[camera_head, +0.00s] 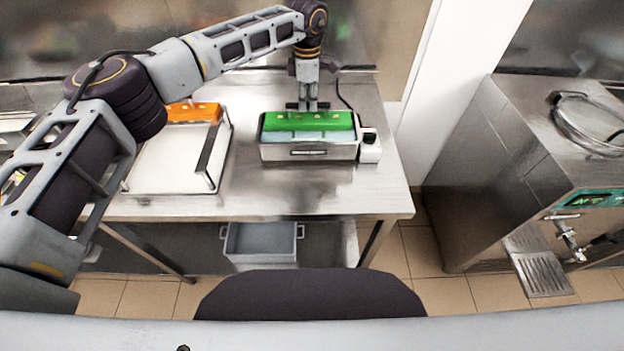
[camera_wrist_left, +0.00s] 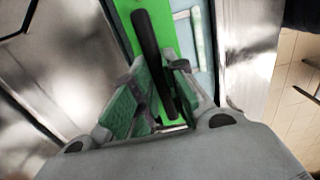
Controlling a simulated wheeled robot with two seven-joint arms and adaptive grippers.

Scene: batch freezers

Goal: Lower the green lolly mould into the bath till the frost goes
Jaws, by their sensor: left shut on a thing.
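The green lolly mould (camera_head: 325,121) is at the opening of the steel bath (camera_head: 275,153) on the bench. Pale blue liquid shows along the mould's front side; how deep the mould sits I cannot tell. My left gripper (camera_head: 308,106) comes down from above at the mould's back side. In the left wrist view the gripper (camera_wrist_left: 163,88) is shut around a dark bar that crosses over the green mould (camera_wrist_left: 187,42). The mould's top looks bright green, and I cannot make out frost on it. My right gripper is not in view.
A white control box (camera_head: 370,152) with a cable is at the bath's right end. An orange mould (camera_head: 193,112) lies behind a pale tray (camera_head: 165,165) with raised handles, left of the bath. A grey crate (camera_head: 262,243) is on the shelf below. Steel machines (camera_head: 530,160) stand right.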

